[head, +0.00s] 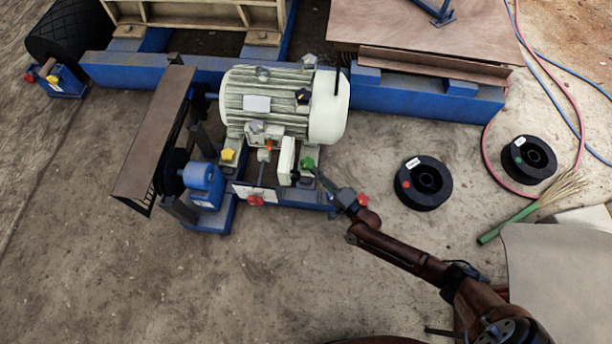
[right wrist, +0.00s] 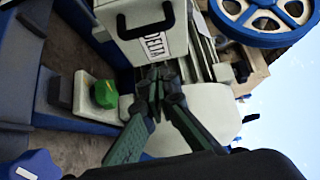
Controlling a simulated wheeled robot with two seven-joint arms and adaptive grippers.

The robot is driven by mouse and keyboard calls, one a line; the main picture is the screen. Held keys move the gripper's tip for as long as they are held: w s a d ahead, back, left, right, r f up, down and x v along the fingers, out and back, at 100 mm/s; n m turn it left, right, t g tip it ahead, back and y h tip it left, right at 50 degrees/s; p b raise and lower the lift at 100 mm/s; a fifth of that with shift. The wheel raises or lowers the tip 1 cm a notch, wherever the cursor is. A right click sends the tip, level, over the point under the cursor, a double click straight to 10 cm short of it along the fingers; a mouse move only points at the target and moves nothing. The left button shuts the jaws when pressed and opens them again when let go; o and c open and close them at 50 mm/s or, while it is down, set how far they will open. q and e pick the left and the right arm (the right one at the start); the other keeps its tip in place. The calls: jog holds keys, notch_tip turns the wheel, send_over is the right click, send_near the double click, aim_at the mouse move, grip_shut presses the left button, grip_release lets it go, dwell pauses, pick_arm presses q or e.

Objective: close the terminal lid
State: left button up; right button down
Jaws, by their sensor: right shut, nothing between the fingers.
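The cream motor (head: 270,105) stands on a blue frame. On its near side is a pale upright panel (head: 287,160), which seems to be the terminal lid or its box; I cannot tell how far it stands open. In the right wrist view a pale box-like part (right wrist: 140,32) with a black handle and a "DELTA" label fills the top middle. A green knob (head: 308,162) sits just right of the panel; it also shows in the wrist view (right wrist: 105,94). My right gripper (head: 317,172) is shut and empty, its tips close to the panel's lower edge; contact is unclear. My left gripper is out of view.
A yellow knob (head: 227,155) and a red knob (head: 255,201) sit by the motor. A blue pillow block (head: 204,184) and a brown guard (head: 153,140) stand at left. Black spools (head: 423,183) lie right of my gripper. Bare ground lies in front.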

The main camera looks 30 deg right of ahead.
jog(key=shift+s+a, duration=0.15)
jog(key=shift+a, duration=0.75)
jog(key=shift+s+a, duration=0.1)
jog(key=shift+a, duration=0.8)
